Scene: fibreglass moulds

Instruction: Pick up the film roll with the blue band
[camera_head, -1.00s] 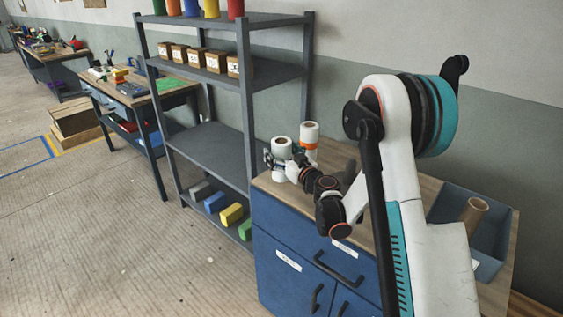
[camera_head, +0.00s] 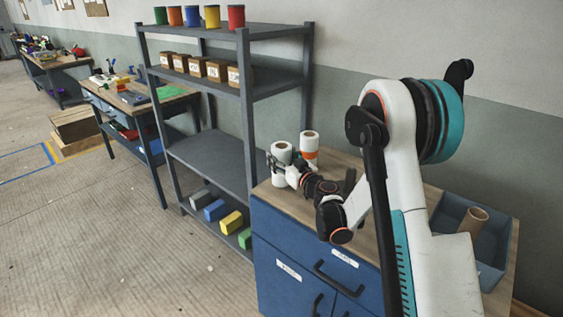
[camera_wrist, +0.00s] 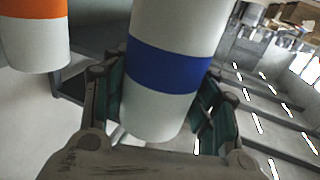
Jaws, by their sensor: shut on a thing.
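The white film roll with the blue band (camera_wrist: 166,66) stands between the fingers of my gripper (camera_wrist: 160,105) in the wrist view, and the fingers are shut around it near the band. In the head view this film roll (camera_head: 281,150) is at the far left end of the blue cabinet's wooden top, with my gripper (camera_head: 283,168) on it. Its band is hidden there. I cannot tell whether its base touches the top. The white roll with the orange band (camera_head: 309,145) stands just right of it; it also shows at the upper left of the wrist view (camera_wrist: 35,30).
The blue cabinet (camera_head: 288,230) has a wooden top. A grey-blue bin (camera_head: 448,207) with a brown cardboard tube (camera_head: 473,221) sits at its right end. A grey shelf unit (camera_head: 243,110) stands close on the left. The floor at left is mostly clear.

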